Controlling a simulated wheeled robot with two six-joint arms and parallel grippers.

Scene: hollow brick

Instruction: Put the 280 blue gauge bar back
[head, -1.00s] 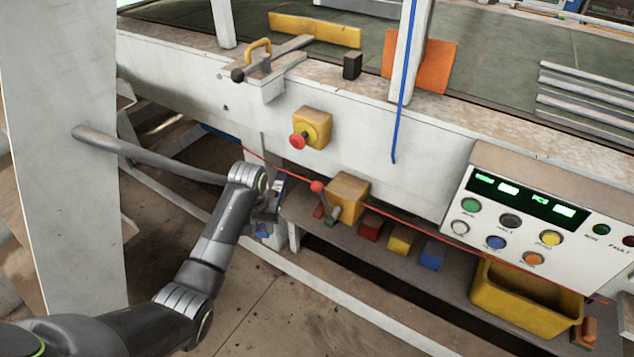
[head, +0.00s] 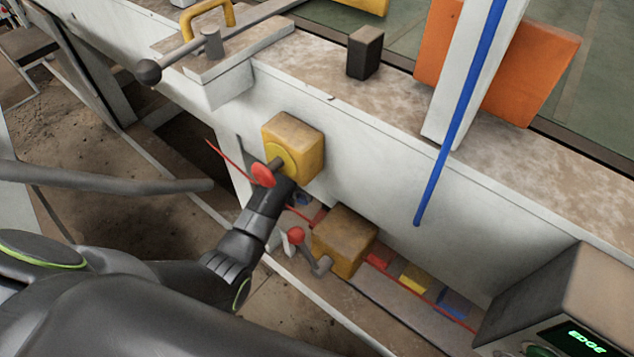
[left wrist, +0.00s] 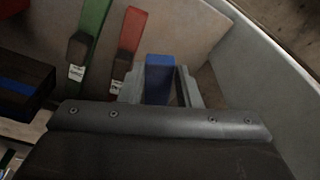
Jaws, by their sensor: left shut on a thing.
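In the left wrist view, my left gripper (left wrist: 160,80) is shut on a blue bar (left wrist: 159,72), with one finger on each side of it. A green bar (left wrist: 92,28) and a red bar (left wrist: 131,35) stand side by side to its left, each with a dark block and a small white tag. The tags are too small to read. In the head view, my left gripper is low against the white bench front, under the yellow button box, and its fingertips are mostly hidden. My right gripper is not in view.
The yellow box (head: 301,143) with a red button (head: 262,175) is close above my left wrist. A lever box (head: 345,238) is just right of it. Red, yellow (head: 414,278) and blue blocks lie on the low shelf. A console (head: 570,310) stands at right.

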